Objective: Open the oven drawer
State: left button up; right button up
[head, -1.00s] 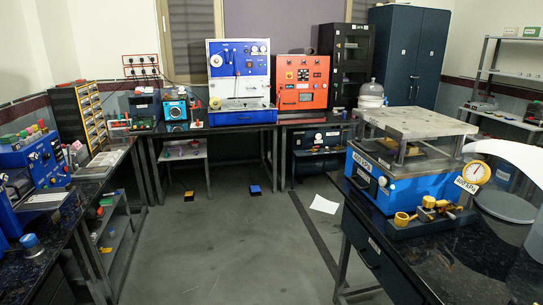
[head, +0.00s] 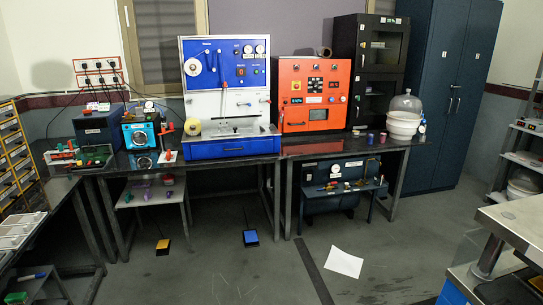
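A red-orange box (head: 307,99) stands on the dark bench along the back wall. It looks like the oven. Its front carries a small screen, several knobs and buttons, and a dark horizontal handle (head: 294,124) low on the left. The front looks closed; I cannot make out an open drawer. Neither of my grippers is in view.
A blue and white machine (head: 229,92) stands left of the red-orange box, and a white tub with a clear dome (head: 404,117) stands to its right. A white sheet (head: 343,262) and two pedals, yellow (head: 163,247) and blue (head: 251,238), lie on the otherwise open floor.

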aim_at(300, 118)
jog(key=i, duration=2.6)
